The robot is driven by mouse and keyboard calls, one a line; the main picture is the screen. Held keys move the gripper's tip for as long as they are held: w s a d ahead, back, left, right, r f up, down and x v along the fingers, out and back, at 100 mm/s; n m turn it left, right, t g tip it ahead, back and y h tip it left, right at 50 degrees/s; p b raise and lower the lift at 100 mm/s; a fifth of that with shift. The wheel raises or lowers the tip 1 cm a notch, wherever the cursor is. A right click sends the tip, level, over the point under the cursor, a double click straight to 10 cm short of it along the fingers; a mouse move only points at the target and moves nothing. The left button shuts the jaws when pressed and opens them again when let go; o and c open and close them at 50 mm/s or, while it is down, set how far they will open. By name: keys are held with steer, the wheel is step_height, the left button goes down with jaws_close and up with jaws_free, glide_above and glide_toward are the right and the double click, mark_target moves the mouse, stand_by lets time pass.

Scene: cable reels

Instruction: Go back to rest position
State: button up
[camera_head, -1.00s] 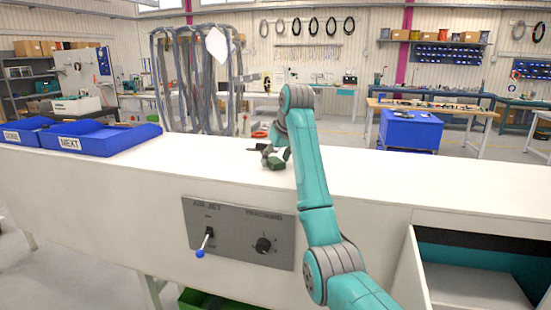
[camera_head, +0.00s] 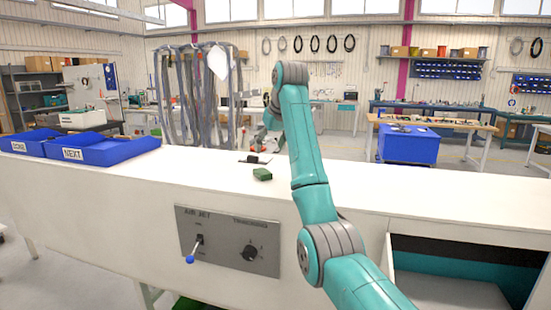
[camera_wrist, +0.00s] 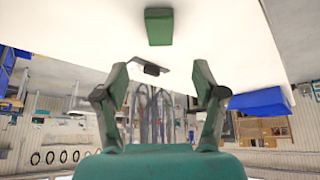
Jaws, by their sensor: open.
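My teal arm rises in front of the white bench (camera_head: 400,190) in the head view. In the wrist view my gripper (camera_wrist: 158,85) has its two dark fingers spread wide with nothing between them. In the head view the gripper (camera_head: 262,138) is partly hidden behind the arm, above the bench's far side. A small green block (camera_head: 262,174) lies on the bench top, apart from the gripper. It also shows in the wrist view (camera_wrist: 159,27). A flat dark item (camera_head: 254,159) lies behind the block.
Blue trays, one marked NEXT (camera_head: 105,150), stand at the bench's left. The front panel (camera_head: 228,240) has a blue-tipped lever and a knob. A rack of hanging cables (camera_head: 198,90) stands behind. The bench top right of the arm is clear.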

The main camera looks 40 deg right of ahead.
steer(key=shift+s+r, duration=0.3)
steer(key=shift+r, duration=0.2)
steer(key=shift+a, duration=0.1)
